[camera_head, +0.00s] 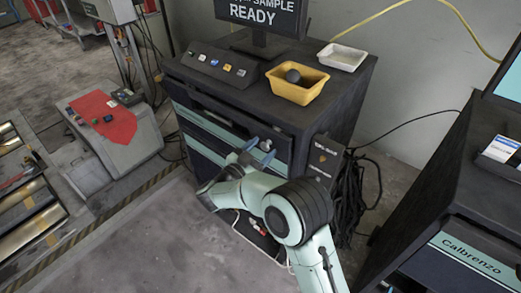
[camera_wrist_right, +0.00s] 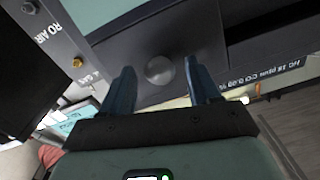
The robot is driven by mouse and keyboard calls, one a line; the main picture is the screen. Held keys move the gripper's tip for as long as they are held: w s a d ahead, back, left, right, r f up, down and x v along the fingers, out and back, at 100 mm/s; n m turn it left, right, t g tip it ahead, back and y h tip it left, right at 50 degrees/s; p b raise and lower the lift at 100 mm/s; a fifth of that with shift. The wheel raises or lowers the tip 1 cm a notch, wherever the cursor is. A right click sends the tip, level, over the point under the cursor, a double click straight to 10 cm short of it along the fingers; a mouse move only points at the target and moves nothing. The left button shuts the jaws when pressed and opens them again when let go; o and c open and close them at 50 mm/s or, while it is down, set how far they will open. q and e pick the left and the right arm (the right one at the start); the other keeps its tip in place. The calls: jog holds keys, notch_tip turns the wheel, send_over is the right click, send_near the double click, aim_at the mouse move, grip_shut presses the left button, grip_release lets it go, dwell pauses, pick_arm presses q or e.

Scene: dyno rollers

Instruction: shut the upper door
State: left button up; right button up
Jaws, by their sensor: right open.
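The dark cabinet (camera_head: 320,113) stands at the centre of the head view, with teal-striped fronts. Its upper door (camera_head: 213,127) has a teal band; a dark gap shows above it, and I cannot tell exactly how far it stands open. My right gripper (camera_head: 262,148) is at the right part of the cabinet front. In the right wrist view the open blue fingers (camera_wrist_right: 158,88) lie on either side of a round grey knob (camera_wrist_right: 160,70) on a dark panel with a teal area. I cannot tell whether they touch it. My left gripper is out of view.
On the cabinet top are a yellow bin (camera_head: 296,91) with a dark ball, a white tray (camera_head: 342,57), a button console (camera_head: 219,64) and a screen (camera_head: 262,14). A grey box with a red mat (camera_head: 103,116) stands left. Another cabinet (camera_head: 470,210) stands right. Cables hang beside the cabinet.

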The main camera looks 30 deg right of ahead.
grip_shut()
jog(key=shift+w+d+r+p, duration=0.15)
jog(key=shift+d+r, duration=0.05)
jog(key=shift+d, duration=0.25)
jog(key=shift+w+d+r+p, duration=0.15)
jog(key=shift+d+r, duration=0.05)
jog(key=shift+d, duration=0.25)
jog(key=shift+w+d, duration=0.15)
jog(key=shift+d, duration=0.15)
jog(key=shift+c, duration=1.4)
grip_release()
jog(key=shift+r, duration=0.1)
jog(key=shift+o, duration=1.4)
